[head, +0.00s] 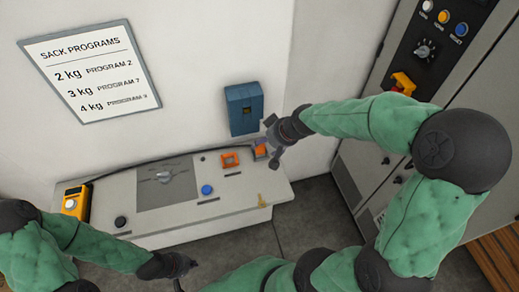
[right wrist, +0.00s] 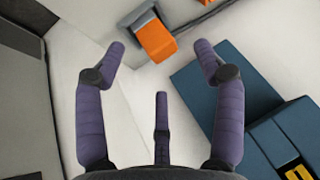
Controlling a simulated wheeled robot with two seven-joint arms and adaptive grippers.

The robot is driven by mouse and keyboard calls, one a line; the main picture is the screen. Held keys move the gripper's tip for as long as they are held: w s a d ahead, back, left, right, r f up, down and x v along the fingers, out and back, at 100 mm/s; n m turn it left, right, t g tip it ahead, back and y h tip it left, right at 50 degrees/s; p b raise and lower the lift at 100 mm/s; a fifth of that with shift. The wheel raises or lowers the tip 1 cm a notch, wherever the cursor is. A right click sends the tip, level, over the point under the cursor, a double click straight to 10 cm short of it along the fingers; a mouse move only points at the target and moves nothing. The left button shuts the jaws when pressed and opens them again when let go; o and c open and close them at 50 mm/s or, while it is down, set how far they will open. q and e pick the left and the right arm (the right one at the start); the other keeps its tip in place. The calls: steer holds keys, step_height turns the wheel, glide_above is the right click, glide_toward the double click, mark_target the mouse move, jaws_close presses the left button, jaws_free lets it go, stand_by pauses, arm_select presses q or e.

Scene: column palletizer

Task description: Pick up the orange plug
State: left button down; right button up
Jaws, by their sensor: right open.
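The orange plug (head: 261,151) is at the right end of the grey console top, partly hidden by my right gripper (head: 270,137). In the right wrist view the orange plug (right wrist: 157,42) shows as an orange block with a grey part behind it, ahead of the fingertips. My right gripper (right wrist: 160,50) is open there, its fingers spread wide and nothing between them. I cannot tell the exact gap to the plug. My left gripper (head: 184,272) is low in the head view, in front of the console and far from the plug; its jaws are too unclear to judge.
An orange square frame (head: 230,160) lies left of the plug. The console (head: 140,212) carries a blue button (head: 207,190), a dial (head: 163,177) and a black knob (head: 120,222). A blue box (head: 243,108) hangs on the wall; a control cabinet (head: 440,90) stands right.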

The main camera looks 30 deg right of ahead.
mark_target(262, 146)
steer(key=x, duration=0.5)
steer(key=shift+b, duration=0.3)
steer(key=shift+c, duration=0.3)
steer(key=shift+s+d+r, duration=0.1)
steer(key=shift+s, duration=0.05)
steer(key=c, duration=1)
steer(key=shift+c, duration=0.9)
